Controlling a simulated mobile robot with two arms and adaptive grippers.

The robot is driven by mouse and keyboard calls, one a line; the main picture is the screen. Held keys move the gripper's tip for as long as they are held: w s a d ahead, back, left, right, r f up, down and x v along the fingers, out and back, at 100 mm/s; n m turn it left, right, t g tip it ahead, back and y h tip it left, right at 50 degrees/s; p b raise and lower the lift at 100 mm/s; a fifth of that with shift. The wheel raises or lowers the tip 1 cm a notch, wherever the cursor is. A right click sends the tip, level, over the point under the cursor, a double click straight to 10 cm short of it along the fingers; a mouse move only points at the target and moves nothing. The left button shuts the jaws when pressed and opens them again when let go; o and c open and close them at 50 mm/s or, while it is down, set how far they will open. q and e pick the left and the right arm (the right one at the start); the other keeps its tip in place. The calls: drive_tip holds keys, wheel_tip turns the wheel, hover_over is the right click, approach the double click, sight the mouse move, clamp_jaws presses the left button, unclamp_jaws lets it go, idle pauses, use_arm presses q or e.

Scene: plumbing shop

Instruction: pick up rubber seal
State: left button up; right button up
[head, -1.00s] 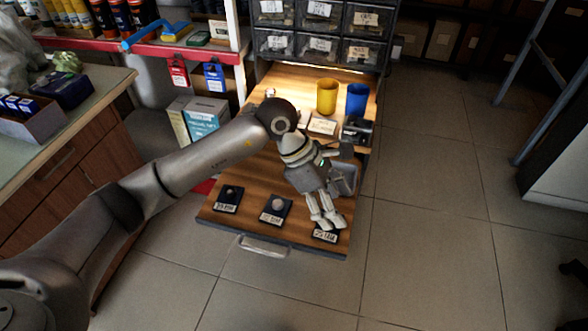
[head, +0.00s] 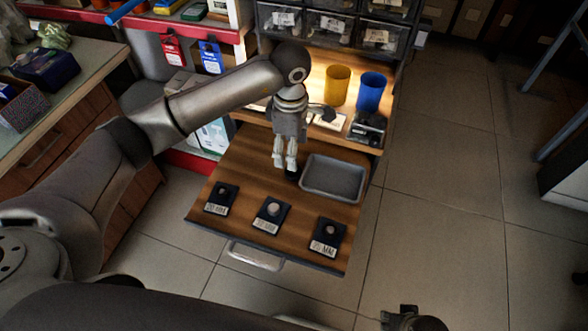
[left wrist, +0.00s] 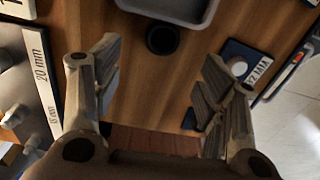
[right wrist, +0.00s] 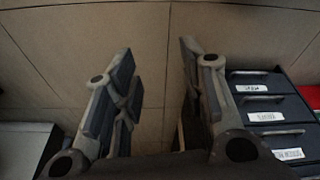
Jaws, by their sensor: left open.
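The rubber seal is a small black ring (left wrist: 162,39) lying flat on the wooden pull-out board, close beside the grey tray (left wrist: 205,20). In the head view it is a dark spot (head: 292,175) at the left edge of the tray (head: 330,193), partly hidden by my left fingers. My left gripper (head: 285,164) points down over it, open and empty. In the left wrist view the seal shows between the spread fingers (left wrist: 162,70), apart from both. My right gripper (right wrist: 160,75) is open and empty over the floor. Part of it shows at the head view's bottom edge (head: 413,321).
Several black pads with size labels, one of them here (head: 270,215), line the board's front. A yellow cup (head: 338,85), a blue cup (head: 370,93) and a dark device (head: 367,128) stand behind. Drawers (head: 330,25) rise at the back. Tiled floor (head: 440,200) is clear at right.

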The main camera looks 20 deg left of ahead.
sight(292, 174)
use_arm(q)
wheel_tip(292, 174, down, 2)
drive_tip(key=shift+f, duration=0.2)
wheel_tip(292, 174, down, 4)
drive_tip(key=shift+s+d+f+b, duration=0.1)
drive_tip(key=shift+s+f+b, duration=0.05)
drive_tip(key=shift+f+b, duration=0.15)
drive_tip(key=shift+f, duration=0.15)
use_arm(e)
drive_tip(key=r, duration=0.1)
drive_tip(key=w+r, duration=0.1)
drive_tip(key=r, duration=0.1)
use_arm(q)
drive_tip(key=shift+c, duration=0.3)
use_arm(e)
drive_tip(key=shift+s, duration=0.1)
use_arm(q)
drive_tip(key=c, duration=0.8)
use_arm(e)
drive_tip(key=shift+s+f, duration=0.1)
drive_tip(key=shift+f, duration=0.05)
